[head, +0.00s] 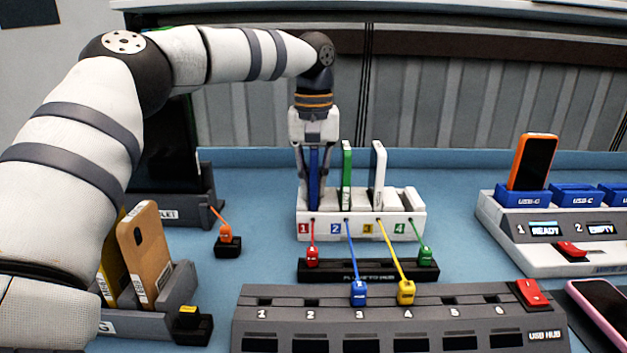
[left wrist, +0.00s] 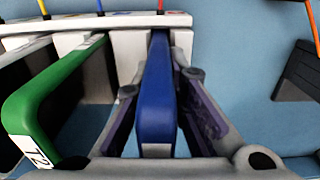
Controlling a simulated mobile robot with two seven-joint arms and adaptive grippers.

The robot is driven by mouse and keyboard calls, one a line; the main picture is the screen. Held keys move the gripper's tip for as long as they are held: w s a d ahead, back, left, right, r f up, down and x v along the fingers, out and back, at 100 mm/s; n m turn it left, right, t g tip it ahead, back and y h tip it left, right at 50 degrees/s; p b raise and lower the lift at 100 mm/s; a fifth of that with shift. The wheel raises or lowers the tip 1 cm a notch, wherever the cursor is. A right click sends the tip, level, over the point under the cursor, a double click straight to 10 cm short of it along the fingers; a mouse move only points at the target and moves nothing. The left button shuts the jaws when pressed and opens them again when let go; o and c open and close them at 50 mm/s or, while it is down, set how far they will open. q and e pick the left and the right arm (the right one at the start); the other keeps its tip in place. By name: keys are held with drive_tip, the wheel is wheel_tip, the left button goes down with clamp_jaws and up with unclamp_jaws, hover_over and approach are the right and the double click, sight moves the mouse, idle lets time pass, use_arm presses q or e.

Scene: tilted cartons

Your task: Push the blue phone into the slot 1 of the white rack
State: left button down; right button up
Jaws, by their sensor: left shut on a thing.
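The blue phone (head: 314,178) stands upright at slot 1 of the white rack (head: 362,224), above the red label 1. My left gripper (head: 314,190) is shut on it from above, one finger on each side. In the left wrist view the blue phone (left wrist: 157,100) sits between the two fingers, its far end at the slot of the white rack (left wrist: 130,50). I cannot tell how deep it sits in the slot. My right gripper is not in view.
A green phone (head: 346,175) and a white phone (head: 378,175) stand in the rack to the right. Coloured cables run from the rack front toward the grey USB hub (head: 400,325). A brown phone (head: 147,250) stands front left. A charging station (head: 560,232) is at right.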

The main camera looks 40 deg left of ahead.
sight(314, 148)
use_arm(q)
drive_tip(key=shift+f, duration=0.15)
drive_tip(key=c, duration=1.2)
unclamp_jaws()
drive_tip(key=shift+r, duration=3.55)
